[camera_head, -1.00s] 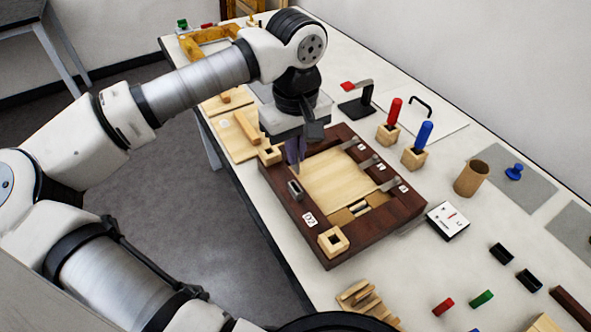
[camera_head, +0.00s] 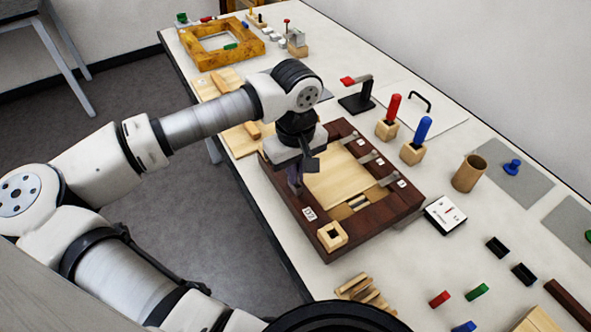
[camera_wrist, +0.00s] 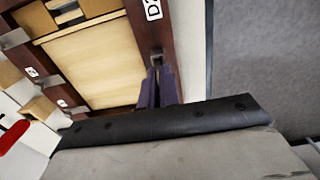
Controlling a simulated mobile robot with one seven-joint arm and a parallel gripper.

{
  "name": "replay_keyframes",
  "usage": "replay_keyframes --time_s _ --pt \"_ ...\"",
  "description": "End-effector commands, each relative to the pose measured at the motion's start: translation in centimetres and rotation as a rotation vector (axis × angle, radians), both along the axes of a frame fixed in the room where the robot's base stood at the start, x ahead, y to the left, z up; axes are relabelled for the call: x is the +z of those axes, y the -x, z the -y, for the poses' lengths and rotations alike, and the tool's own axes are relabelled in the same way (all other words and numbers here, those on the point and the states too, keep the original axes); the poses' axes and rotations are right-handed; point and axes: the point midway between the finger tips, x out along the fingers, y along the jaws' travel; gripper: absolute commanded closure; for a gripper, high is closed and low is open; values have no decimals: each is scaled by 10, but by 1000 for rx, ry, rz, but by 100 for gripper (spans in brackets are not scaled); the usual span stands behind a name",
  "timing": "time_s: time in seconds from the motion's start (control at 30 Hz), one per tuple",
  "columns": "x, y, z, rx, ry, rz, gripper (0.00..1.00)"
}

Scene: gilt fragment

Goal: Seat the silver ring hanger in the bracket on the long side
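A dark brown frame (camera_head: 375,215) with a pale wooden panel lies on the table. A small grey metal piece (camera_wrist: 157,58) sits on its near long side, by the D2 label; I cannot tell bracket from silver ring hanger there. My gripper (camera_head: 296,188) points down over this side. In the wrist view its purple fingers (camera_wrist: 157,88) are close together, their tips right at the grey piece. Whether the hanger is between them is hidden. In the head view the gripper covers the piece.
Silver clips (camera_head: 371,159) line the far long side. Red (camera_head: 392,110) and blue (camera_head: 421,130) handles stand in blocks behind, with a brown cup (camera_head: 468,174) to the right. A gauge box (camera_head: 445,214) lies beside the frame.

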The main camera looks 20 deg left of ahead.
Motion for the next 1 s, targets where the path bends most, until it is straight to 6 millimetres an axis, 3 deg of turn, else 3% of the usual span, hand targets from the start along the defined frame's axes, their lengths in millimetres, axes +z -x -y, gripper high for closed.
replay_keyframes --time_s 0.03,0.2,0.63,1.0 --pt "-2 0 0 0 0 0 95" --pt "0 0 0 0 0 0 75" --pt "8 -1 -1 1 -2 1 75" --pt "85 -1 0 1 -2 2 75"
